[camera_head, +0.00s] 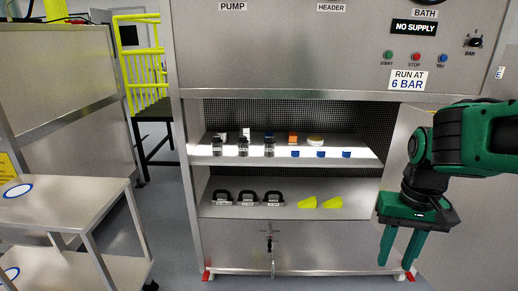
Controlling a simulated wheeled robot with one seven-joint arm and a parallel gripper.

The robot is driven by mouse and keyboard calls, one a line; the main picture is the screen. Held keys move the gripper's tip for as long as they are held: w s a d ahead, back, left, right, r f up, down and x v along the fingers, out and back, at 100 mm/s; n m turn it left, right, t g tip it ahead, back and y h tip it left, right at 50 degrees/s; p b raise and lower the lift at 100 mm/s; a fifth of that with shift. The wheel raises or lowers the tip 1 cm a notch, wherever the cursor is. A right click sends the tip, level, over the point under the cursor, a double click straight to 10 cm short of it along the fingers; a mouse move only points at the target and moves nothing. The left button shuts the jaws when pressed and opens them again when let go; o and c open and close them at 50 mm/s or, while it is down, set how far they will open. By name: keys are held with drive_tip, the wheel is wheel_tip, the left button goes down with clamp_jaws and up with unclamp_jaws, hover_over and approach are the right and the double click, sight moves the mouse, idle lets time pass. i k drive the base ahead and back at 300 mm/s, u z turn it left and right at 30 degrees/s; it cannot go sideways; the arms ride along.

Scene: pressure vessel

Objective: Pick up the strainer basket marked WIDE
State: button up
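My gripper (396,264) hangs at the right with its two green fingers pointing down and apart, with nothing between them. It is in front of the cabinet's right side, away from the shelved items. On the upper shelf (366,153), several dark cylinders with pale bands (243,147) stand at the left. On the lower shelf (340,186), three black-handled pieces with white labels (246,198) stand in a row. The labels are too small to read, so I cannot tell which item is the strainer basket marked WIDE.
The upper shelf also holds small blue pieces (320,154), an orange block (293,138) and a pale round piece (315,140). Two yellow wedges (332,202) lie on the lower shelf. A metal cart (62,205) stands at the left. The cabinet panel overhangs the shelves.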

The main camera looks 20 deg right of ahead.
sight(243, 144)
drive_tip(key=z, duration=0.1)
drive_tip(key=i, duration=1)
drive_tip(key=u, duration=0.05)
